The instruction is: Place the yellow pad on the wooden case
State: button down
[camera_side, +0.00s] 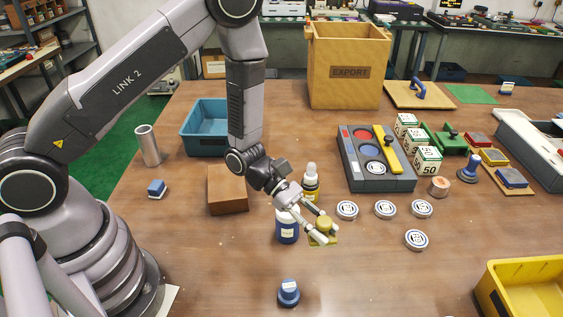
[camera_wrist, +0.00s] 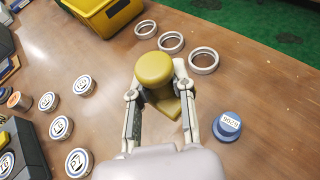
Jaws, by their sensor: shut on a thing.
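The yellow pad (camera_side: 324,224) has a round knob on a flat square base. My gripper (camera_side: 324,228) is shut on it, with one finger on either side of the knob. It also shows between my fingers in the wrist view (camera_wrist: 155,69). Whether its base touches the table or hangs just above it I cannot tell. The wooden case (camera_side: 228,190), a plain brown box, stands on the table left of my gripper in the side view. Its top looks bare. It is not in the wrist view.
A blue-labelled bottle (camera_side: 287,227) and a dropper bottle (camera_side: 311,183) stand close by my gripper. Several white discs (camera_side: 385,209) lie to its right. A blue stamp (camera_side: 288,293) is in front. A teal bin (camera_side: 205,128) and EXPORT box (camera_side: 348,68) stand behind.

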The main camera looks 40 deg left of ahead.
jog(key=w+a+n+t, duration=0.1)
jog(key=a, duration=0.3)
jog(key=w+a+n+t, duration=0.1)
jog(key=w+a, duration=0.1)
jog(key=a, duration=0.2)
jog(key=w+a+t+y, duration=0.1)
jog(key=a, duration=0.3)
jog(key=shift+w+n, duration=0.25)
jog(key=shift+n, duration=0.15)
jog(key=a+n+t, duration=0.2)
jog(key=a, duration=0.7)
jog(key=n+t+y, duration=0.3)
jog(key=t, duration=0.1)
send_over(226, 180)
notch_tip(226, 180, down, 4)
jog(key=shift+r, duration=0.2)
jog(key=shift+f, duration=2.05)
jog(key=shift+f, duration=0.1)
jog(key=c, duration=1)
grip_release()
jog(key=shift+o, duration=0.2)
